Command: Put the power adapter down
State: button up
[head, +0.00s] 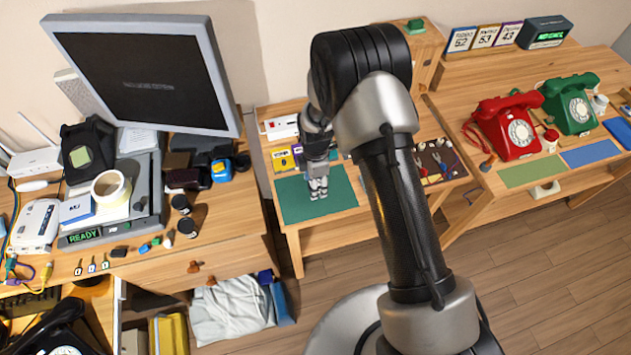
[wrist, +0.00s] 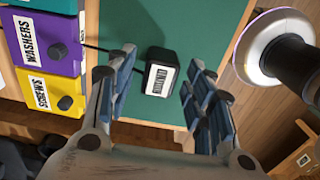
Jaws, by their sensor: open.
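The power adapter (wrist: 158,79) is a small black block with a white label, seen in the wrist view on the green mat (wrist: 210,20). A dark cable runs from it to the left. My gripper (wrist: 161,62) is open, with one finger on each side of the adapter and a visible gap to both. In the head view my gripper (head: 318,190) points down over the green mat (head: 290,206) on the middle table. The adapter cannot be made out there.
Purple (wrist: 45,38) and yellow (wrist: 50,92) labelled boxes stand left of the mat in the wrist view. A tool tray (head: 440,160) lies to the right. The left desk holds a monitor (head: 140,75); the right one holds red (head: 510,125) and green (head: 572,103) phones.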

jog(key=s+d+r+m+t+p, duration=0.1)
jog(key=d+r+m+p, duration=0.1)
jog(key=r, duration=0.9)
jog(key=d+r+m+p, duration=0.1)
jog(key=r+m, duration=0.1)
jog(key=r, duration=1)
jog(key=s+d+r+m+t, duration=0.1)
jog(key=s+d+r+m, duration=0.2)
jog(key=r, duration=0.3)
jog(key=s+d+r+m, duration=0.2)
jog(key=s+r, duration=0.2)
jog(key=r, duration=0.1)
jog(key=s+d+r+m+t, duration=0.1)
jog(key=s+d+r+m, duration=0.2)
jog(key=s+m, duration=0.3)
jog(key=s+d+r+m+t, duration=0.1)
jog(key=s+d+r+m, duration=0.2)
jog(key=s, duration=0.9)
jog(key=r+m, duration=0.2)
jog(key=m, duration=0.1)
jog(key=shift+t, duration=0.3)
jog(key=shift+d+f, duration=0.1)
jog(key=shift+f+b, duration=0.95)
jog(key=shift+b, duration=0.05)
